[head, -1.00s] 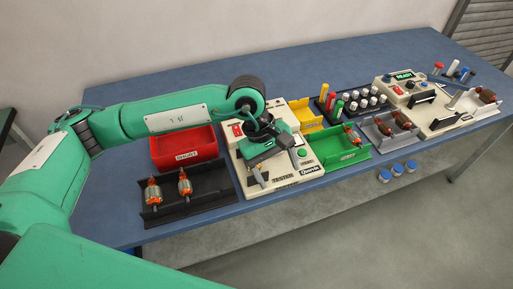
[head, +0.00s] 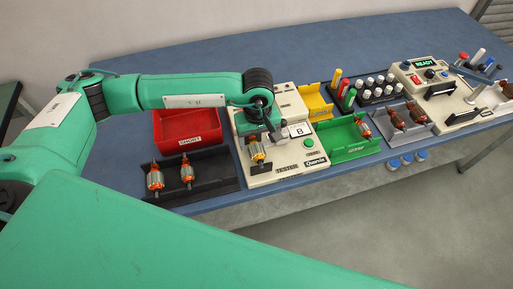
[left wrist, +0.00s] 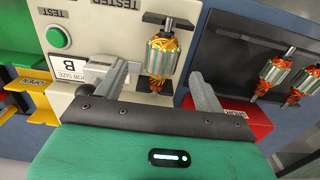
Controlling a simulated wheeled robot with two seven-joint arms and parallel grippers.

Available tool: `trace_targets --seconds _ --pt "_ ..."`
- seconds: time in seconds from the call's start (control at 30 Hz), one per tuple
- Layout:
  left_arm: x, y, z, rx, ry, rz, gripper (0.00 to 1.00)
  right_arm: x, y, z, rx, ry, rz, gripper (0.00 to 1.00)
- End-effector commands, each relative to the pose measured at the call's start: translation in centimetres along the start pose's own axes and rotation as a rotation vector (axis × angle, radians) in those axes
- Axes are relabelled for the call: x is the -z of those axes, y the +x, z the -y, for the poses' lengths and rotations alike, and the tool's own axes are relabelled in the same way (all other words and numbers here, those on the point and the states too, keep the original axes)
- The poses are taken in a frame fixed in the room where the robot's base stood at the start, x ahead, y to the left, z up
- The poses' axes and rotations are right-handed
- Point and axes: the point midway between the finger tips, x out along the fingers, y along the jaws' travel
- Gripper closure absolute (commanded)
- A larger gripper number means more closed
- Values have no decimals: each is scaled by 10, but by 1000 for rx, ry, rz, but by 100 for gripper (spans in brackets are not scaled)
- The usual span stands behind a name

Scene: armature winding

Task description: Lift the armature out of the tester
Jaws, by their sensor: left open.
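The tester (head: 292,172) is a cream box with a green button and a size label reading B. An armature (head: 256,154) with orange windings and a silver core lies in its front part. In the left wrist view the armature (left wrist: 160,55) sits on dark supports on the tester panel (left wrist: 100,35). My left gripper (head: 262,130) is over the tester, just behind the armature. In the left wrist view its two fingers (left wrist: 158,76) are spread wide, one to each side of the armature's line, touching nothing that I can see. My right gripper is out of view.
A black tray (head: 212,180) with two armatures stands left of the tester, in front of a red SHORT bin (head: 182,128). A green bin (head: 340,150) and yellow OPEN bin (head: 312,98) stand to the right. Further right are a grey armature tray (head: 385,140) and another machine (head: 437,75).

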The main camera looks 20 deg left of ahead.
Motion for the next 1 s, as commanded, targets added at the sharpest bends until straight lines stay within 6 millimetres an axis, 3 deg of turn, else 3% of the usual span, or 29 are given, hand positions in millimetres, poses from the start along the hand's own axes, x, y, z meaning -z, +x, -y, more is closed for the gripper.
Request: trace_targets --seconds 0.1,0.33,0.63,0.9,0.93,1.0 --pt "-3 11 2 4 0 3 29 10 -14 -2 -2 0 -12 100" --pt "-4 42 2 2 -1 3 29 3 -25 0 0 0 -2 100" --pt "-4 48 2 0 0 1 31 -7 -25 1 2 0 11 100" --pt "-4 48 2 0 0 1 84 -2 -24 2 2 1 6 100" --pt "-4 48 2 0 0 1 89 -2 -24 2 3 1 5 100" --pt "-4 47 2 -1 0 1 89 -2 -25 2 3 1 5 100"
